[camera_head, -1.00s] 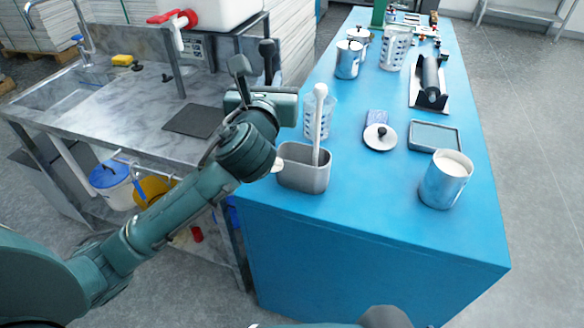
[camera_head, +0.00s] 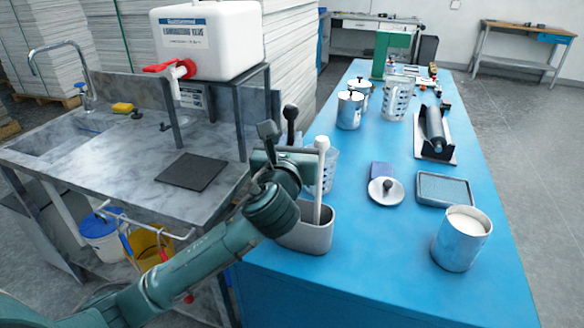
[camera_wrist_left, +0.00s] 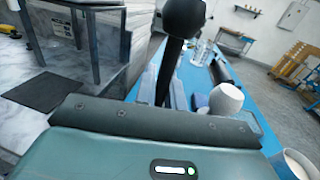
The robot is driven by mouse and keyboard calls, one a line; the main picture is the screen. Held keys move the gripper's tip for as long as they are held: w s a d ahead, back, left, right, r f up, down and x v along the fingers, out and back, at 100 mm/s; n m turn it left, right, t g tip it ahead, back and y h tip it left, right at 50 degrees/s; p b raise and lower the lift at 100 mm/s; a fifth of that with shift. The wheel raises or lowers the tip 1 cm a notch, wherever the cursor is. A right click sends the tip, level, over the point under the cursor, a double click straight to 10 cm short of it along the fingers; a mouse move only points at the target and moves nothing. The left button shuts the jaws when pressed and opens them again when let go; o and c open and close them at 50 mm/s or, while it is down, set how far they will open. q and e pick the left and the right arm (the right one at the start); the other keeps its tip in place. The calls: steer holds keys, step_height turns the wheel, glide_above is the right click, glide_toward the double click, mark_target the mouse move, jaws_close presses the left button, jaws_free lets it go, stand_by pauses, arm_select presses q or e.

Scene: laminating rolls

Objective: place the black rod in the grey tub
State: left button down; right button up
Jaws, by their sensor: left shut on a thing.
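The grey tub (camera_head: 308,234) stands on the near left edge of the blue table, with a white long-handled tool (camera_head: 319,180) leaning upright in it. My left gripper (camera_head: 284,152) is above and slightly left of the tub, shut on the black rod (camera_head: 291,132). The rod is upright, its round black knob above the gripper; its lower part is hidden by the gripper and arm. In the left wrist view the black rod (camera_wrist_left: 172,62) stands up behind the gripper's edge, tilted slightly. My right gripper is not in view.
On the blue table (camera_head: 400,270) are a metal cup (camera_head: 461,238), a grey tray (camera_head: 444,189), a round lid (camera_head: 386,191), a black roller (camera_head: 434,130) and clear beakers. To the left is a marble sink bench (camera_head: 110,165) with a white canister (camera_head: 208,40).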

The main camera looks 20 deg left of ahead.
arm_select(q)
step_height(320, 180, down, 5)
steer(key=shift+b, duration=0.35)
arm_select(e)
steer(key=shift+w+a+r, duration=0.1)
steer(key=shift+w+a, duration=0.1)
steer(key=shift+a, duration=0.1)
arm_select(q)
steer(key=c, duration=1.9)
jaws_free()
steer(key=shift+f, duration=0.15)
steer(key=shift+c, duration=0.2)
steer(key=o, duration=0.4)
steer(key=shift+o, duration=0.3)
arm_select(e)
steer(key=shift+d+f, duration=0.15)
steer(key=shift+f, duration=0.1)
